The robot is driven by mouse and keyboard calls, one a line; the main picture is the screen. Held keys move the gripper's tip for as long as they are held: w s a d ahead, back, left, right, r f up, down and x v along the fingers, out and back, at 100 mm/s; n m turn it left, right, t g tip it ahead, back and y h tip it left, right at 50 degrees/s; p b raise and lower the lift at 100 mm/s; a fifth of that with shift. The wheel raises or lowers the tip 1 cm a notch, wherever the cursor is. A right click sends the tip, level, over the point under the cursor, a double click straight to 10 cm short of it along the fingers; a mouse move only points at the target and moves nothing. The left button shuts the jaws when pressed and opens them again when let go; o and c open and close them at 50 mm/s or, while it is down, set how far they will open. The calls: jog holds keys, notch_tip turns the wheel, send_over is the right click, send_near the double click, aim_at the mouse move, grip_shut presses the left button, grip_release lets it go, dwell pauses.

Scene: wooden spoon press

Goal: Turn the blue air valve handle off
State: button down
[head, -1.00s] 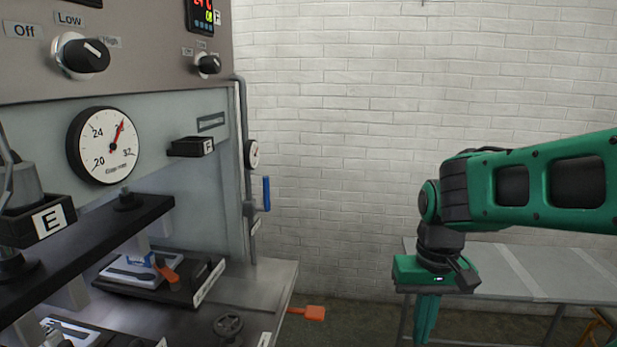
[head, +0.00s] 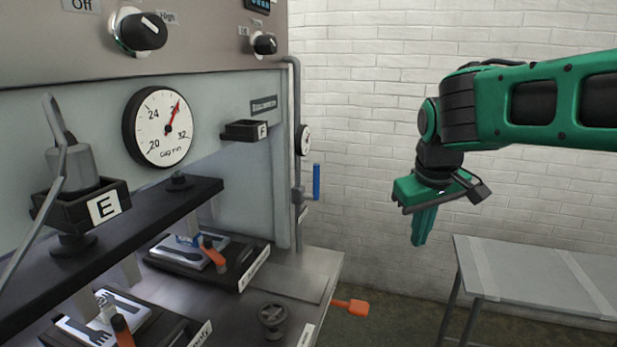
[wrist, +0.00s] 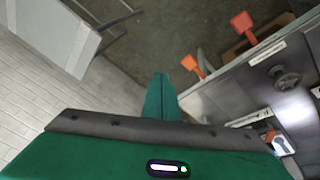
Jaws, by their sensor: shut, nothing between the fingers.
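The blue air valve handle (head: 316,182) is a short upright bar. It sits on the grey vertical pipe (head: 297,120) at the right side of the press, below a small round gauge (head: 304,141). My green gripper (head: 420,242) hangs pointing down to the right of the handle, apart from it, with its fingers together and empty. In the wrist view my closed fingers (wrist: 158,90) show over the floor. I cannot make out the blue handle in the wrist view.
The press (head: 255,180) fills the left, with a metal ledge (head: 320,262) and an orange paddle (head: 350,307) sticking out at its right edge. A grey table (head: 540,275) stands at the right by the white brick wall (head: 380,110). The space between handle and gripper looks clear.

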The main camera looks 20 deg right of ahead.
jog(key=w+a+r+n+t, duration=0.2)
jog(key=w+a+r+n, duration=0.1)
jog(key=w+a+r, duration=0.4)
jog(key=w+a+r+n+t, duration=0.2)
jog(key=w+a+r+n, duration=0.2)
jog(key=a, duration=0.8)
jog(key=w+r, duration=0.2)
jog(key=w, duration=0.1)
jog(key=shift+w+r+n+t+y, duration=0.25)
jog(key=shift+r+n+t+y, duration=0.05)
jog(key=shift+r+y, duration=0.1)
jog(key=w+d+f, duration=0.4)
jog(key=w+f, duration=0.4)
jog(key=shift+w, duration=0.35)
